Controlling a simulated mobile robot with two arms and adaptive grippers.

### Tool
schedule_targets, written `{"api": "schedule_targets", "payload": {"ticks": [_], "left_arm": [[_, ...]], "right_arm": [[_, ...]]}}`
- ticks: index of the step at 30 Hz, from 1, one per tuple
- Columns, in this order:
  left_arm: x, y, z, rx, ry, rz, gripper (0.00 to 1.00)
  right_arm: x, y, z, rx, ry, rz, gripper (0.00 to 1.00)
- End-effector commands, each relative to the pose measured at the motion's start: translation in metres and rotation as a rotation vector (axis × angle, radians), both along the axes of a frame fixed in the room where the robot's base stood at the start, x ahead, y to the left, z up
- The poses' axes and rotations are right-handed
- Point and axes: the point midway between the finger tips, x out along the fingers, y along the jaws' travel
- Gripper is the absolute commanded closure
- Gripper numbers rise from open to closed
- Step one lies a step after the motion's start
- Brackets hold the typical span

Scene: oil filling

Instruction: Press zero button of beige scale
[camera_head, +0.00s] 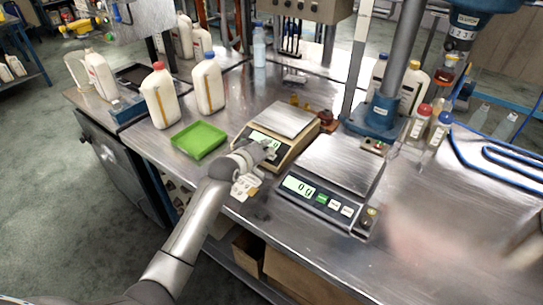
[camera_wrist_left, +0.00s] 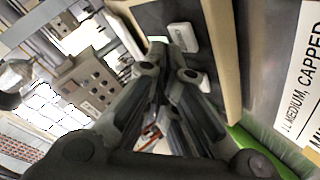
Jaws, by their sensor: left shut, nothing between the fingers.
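The beige scale (camera_head: 299,138) stands on the metal bench in the head view, with a metal pan and a lit display partly behind my gripper. My left gripper (camera_head: 270,148) is shut and empty, with its tips over the scale's front panel. In the left wrist view, the gripper (camera_wrist_left: 168,52) points at the dark panel (camera_wrist_left: 262,45) with beige edges. A pale button (camera_wrist_left: 183,37) and another pale button (camera_wrist_left: 204,83) show close to the fingers. I cannot tell whether the tips touch a button. My right gripper is not clearly seen.
A dark scale (camera_head: 318,202) reading 0 g stands to the right. A green tray (camera_head: 199,139) lies to the left, with white bottles (camera_head: 208,86) behind it. A blue-based stand (camera_head: 377,119) rises behind the scales. A blurred patch covers the lower right.

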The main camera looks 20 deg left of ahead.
Motion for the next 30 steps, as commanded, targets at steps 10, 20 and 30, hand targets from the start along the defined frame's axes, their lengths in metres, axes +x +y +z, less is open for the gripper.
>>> {"api": "schedule_targets", "payload": {"ticks": [10, 20, 30], "left_arm": [[0.0014, -0.0005, -0.0024, 0.000, -0.001, 0.000, 1.00], [0.0021, -0.0008, -0.0050, 0.000, -0.001, 0.000, 1.00], [0.0034, -0.0013, -0.0090, 0.000, -0.001, -0.001, 1.00]], "right_arm": [[-0.0002, -0.0002, 0.0000, 0.000, 0.000, 0.000, 0.60], [-0.0003, -0.0001, -0.0011, 0.000, 0.001, 0.000, 0.60], [-0.0004, 0.0002, -0.0026, 0.000, 0.001, 0.000, 0.60]]}}
